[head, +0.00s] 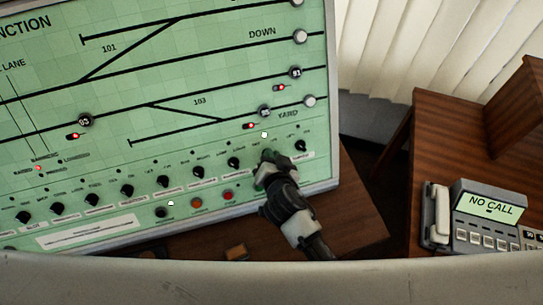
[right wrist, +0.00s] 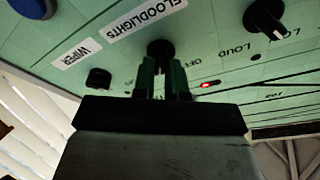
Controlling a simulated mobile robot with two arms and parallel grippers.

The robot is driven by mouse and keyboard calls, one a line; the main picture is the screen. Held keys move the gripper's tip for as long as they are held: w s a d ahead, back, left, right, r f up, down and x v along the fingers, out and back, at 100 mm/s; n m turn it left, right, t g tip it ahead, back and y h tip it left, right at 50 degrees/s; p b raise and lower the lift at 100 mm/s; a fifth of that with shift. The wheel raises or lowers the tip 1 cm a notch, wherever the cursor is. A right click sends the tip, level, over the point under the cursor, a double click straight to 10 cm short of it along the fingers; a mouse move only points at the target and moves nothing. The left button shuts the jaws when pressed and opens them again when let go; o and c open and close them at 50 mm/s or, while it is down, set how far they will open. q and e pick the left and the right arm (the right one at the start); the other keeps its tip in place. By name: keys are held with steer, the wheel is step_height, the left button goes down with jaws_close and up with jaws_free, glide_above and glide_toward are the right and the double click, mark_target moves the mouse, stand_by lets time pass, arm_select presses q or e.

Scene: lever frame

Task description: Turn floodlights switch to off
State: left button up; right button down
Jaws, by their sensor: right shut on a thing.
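The floodlights switch (right wrist: 160,50) is a black rotary knob on the green panel, with a white FLOODLIGHTS label (right wrist: 145,22) beside it in the right wrist view. My right gripper (right wrist: 162,75) is shut on this knob, one finger on each side. In the head view the right gripper (head: 266,168) reaches the lower right of the panel and mostly hides the knob. The knob's pointer is covered, so its setting cannot be told. Small markings, one seemingly OFF, are partly hidden by the fingers. My left gripper is not in view.
The wiper knob (head: 300,146) sits close to the right of the gripper, another black knob (head: 233,162) to the left. Red (head: 228,195) and orange (head: 196,202) buttons are below. A telephone (head: 490,215) reading NO CALL stands on the desk at right.

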steer(key=n, duration=0.3)
steer(key=shift+y, duration=0.3)
steer(key=n+p, duration=0.1)
steer(key=n, duration=0.2)
steer(key=shift+a+r+y, duration=0.1)
steer(key=shift+r+y, duration=0.05)
steer(key=shift+y, duration=0.15)
steer(key=n+y+p, duration=0.1)
steer(key=n+p, duration=0.1)
steer(key=n, duration=0.3)
steer(key=shift+a, duration=0.1)
steer(key=shift+n+g+y+p, duration=0.4)
steer(key=shift+n+p, duration=0.45)
steer(key=shift+n, duration=1.25)
steer(key=c, duration=1.2)
jaws_free()
steer(key=shift+a, duration=0.1)
steer(key=shift+o, duration=0.2)
